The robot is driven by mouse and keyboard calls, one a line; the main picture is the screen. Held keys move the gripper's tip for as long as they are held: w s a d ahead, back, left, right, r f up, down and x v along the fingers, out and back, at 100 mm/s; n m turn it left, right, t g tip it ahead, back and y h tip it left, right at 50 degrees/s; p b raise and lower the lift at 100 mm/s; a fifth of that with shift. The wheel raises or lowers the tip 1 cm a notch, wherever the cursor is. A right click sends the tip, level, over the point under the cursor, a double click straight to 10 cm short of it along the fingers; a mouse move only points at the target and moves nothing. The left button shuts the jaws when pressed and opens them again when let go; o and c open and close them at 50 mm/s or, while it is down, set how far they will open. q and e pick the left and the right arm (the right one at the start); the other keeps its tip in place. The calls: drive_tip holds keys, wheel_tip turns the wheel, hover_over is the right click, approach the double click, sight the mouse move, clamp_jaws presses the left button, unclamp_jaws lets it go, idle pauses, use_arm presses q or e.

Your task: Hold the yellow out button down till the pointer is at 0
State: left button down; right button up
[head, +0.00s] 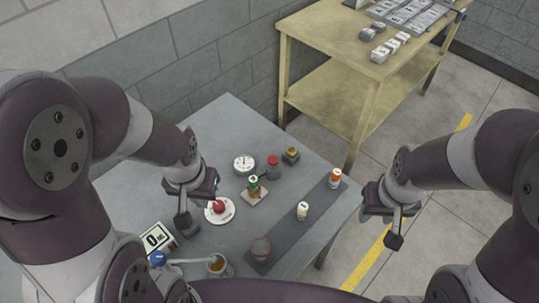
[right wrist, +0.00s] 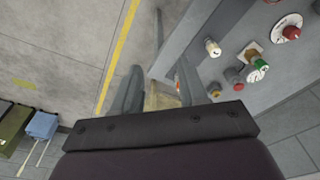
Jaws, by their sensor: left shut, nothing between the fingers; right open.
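The yellow button (head: 291,152) sits on a dark base at the far edge of the grey table. The white round dial (head: 244,163) is to its left; its pointer is too small to read surely. A red button (head: 273,164) on a grey base stands between them. My right gripper (head: 396,238) is beyond the table's right edge, away from the buttons. In the right wrist view its fingers (right wrist: 162,92) are apart with nothing between them.
A green-topped item (head: 254,184) stands on a tile. A cup (head: 216,264) and display (head: 156,238) are near.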

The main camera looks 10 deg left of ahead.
idle(0.3)
clamp_jaws()
idle(1.6)
